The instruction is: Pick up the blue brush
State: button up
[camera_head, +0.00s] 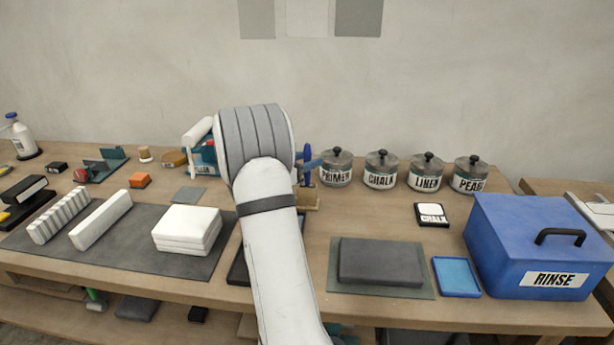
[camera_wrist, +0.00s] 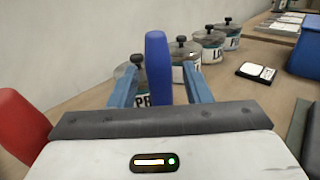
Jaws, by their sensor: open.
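The blue brush (camera_wrist: 158,70) stands upright between my gripper's two blue fingers in the wrist view, with a gap visible on each side. My gripper (camera_wrist: 160,66) is open around the handle. In the head view the brush shows as a narrow dark blue upright (camera_head: 306,152), just right of my forearm. My gripper (camera_head: 311,163) is there too, mostly hidden behind the arm. A wooden holder (camera_head: 306,200) stands below the brush. The brush's lower end is hidden.
Labelled jars, including the PRIMER jar (camera_head: 336,168), stand just right of the brush. A red object (camera_wrist: 20,122) is close at the left in the wrist view. A blue RINSE box (camera_head: 500,250) is at the right. A grey block (camera_head: 380,262) lies in front.

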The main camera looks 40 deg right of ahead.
jog(key=shift+c, duration=0.4)
grip_shut()
